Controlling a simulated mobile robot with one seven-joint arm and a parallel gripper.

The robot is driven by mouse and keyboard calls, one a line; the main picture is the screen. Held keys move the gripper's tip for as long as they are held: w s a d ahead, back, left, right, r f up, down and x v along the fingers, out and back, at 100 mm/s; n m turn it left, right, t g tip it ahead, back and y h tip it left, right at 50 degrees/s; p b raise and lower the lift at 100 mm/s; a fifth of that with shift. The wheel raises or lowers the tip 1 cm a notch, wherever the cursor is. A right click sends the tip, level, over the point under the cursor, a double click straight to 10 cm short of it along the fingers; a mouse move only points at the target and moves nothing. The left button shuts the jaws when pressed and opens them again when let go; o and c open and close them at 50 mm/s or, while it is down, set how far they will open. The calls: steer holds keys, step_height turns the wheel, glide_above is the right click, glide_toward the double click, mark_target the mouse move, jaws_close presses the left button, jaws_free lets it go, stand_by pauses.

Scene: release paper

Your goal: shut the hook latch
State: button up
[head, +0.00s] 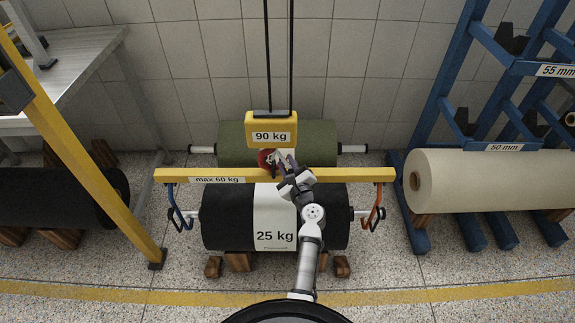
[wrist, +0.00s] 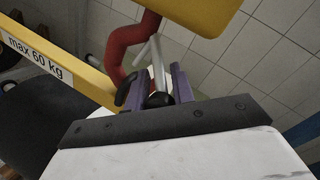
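The red hook (head: 264,159) hangs under the yellow hoist block (head: 271,129) marked 90 kg; in the wrist view the hook (wrist: 118,52) curves down towards the yellow beam (wrist: 80,72). A pale grey latch (wrist: 157,62) slants across the hook's mouth side; whether it meets the hook tip is unclear. My gripper (head: 281,160) is at the hook's right side. In the wrist view my gripper (wrist: 157,82) has its purple fingers apart, with the latch's lower end showing between or just beyond them. Contact cannot be told. A dark loop (wrist: 125,88) lies beside the left finger.
The beam (head: 330,175), marked max 60 kg, spans above a black 25 kg roll (head: 225,220), with a blue hook (head: 176,207) and an orange hook (head: 376,207) at its ends. A green roll (head: 320,140) lies behind. A blue rack (head: 440,100) stands right, a yellow post (head: 90,165) left.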

jaws_close()
steer(key=shift+r, duration=0.1)
steer(key=shift+d+r+n+g+h+p, duration=0.3)
steer(key=shift+r+n+p, duration=0.15)
steer(key=shift+n+p, duration=0.6)
steer(key=shift+d+r+n+g+h+p, duration=0.2)
steer(key=shift+r+n+g+h+p, duration=0.15)
steer(key=shift+n+p, duration=0.65)
steer(key=shift+d+r+n+g+h+p, duration=0.25)
steer(key=shift+r+n+p, duration=0.25)
steer(key=shift+n+p, duration=0.55)
steer(key=o, duration=0.7)
jaws_free()
steer(key=shift+o, duration=0.2)
